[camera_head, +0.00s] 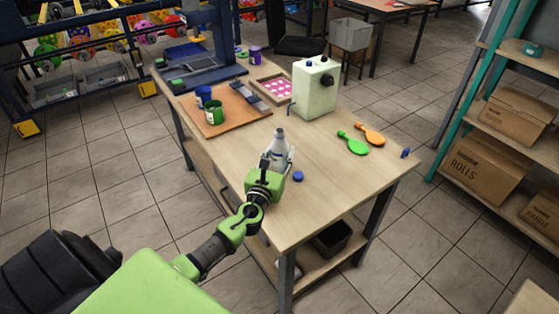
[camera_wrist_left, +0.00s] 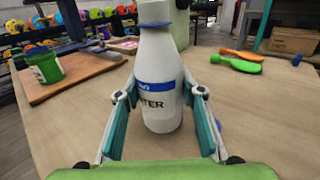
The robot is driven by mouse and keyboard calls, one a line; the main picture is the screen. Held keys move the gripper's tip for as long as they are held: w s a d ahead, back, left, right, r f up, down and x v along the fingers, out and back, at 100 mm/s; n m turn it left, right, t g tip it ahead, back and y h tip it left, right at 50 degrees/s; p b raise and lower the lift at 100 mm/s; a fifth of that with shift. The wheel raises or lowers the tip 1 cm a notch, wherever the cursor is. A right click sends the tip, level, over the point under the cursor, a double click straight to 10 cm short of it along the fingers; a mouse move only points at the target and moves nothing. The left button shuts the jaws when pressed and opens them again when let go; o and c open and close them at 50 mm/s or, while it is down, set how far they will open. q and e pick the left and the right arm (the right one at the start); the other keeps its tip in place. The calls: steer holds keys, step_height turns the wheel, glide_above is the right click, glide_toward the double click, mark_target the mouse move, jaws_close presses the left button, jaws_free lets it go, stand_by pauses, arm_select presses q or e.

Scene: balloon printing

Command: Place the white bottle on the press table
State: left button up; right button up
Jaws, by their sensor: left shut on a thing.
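A blue press frame (camera_head: 205,70) stands at the table's far left end. My right gripper is not in view.
A green-white box machine (camera_head: 315,88), a brown board (camera_head: 222,117) with blue and green cans, and a pink-dotted tray (camera_head: 270,88) stand farther back. The near right tabletop is clear.

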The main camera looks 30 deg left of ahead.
arm_select(q)
steer(key=shift+f, duration=0.75)
steer(key=shift+f+b, duration=0.2)
steer(key=shift+b, duration=0.1)
steer(key=o, duration=1.3)
steer(key=shift+c, duration=0.2)
steer(key=shift+r, duration=0.1)
steer(key=shift+r+p, duration=0.15)
steer(key=shift+p, duration=0.15)
steer(key=shift+s, duration=0.3)
steer(key=b+v, duration=0.1)
steer(key=v, duration=1)
steer(key=shift+s+d, duration=0.15)
steer(key=shift+s, duration=0.05)
